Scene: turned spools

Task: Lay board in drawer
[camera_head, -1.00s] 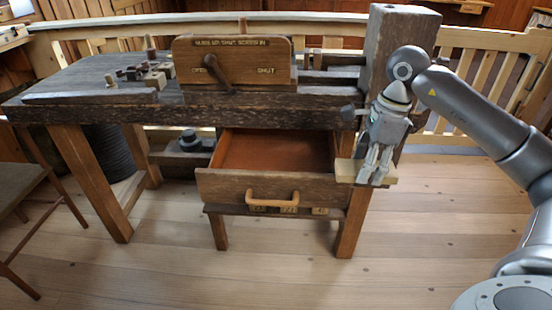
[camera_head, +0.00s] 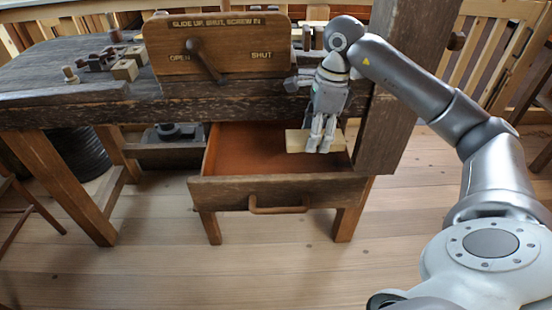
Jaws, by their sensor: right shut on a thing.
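A pale wooden board (camera_head: 296,141) is in the grasp of my right gripper (camera_head: 321,146). The gripper points down and is shut on the board, with the board's ends showing on both sides of the fingers. The board is over the right part of the open drawer (camera_head: 279,191); I cannot tell whether it touches the drawer's floor (camera_head: 245,150). The drawer is pulled out under the workbench and its reddish-brown floor looks bare elsewhere. My left gripper is not in view.
The dark workbench (camera_head: 60,98) overhangs the drawer's back. A panel marked OPEN and SHUT with a lever (camera_head: 205,62) stands on it. A thick dark post (camera_head: 405,90) rises just right of my gripper. Small wooden pieces (camera_head: 124,69) lie on the bench at left.

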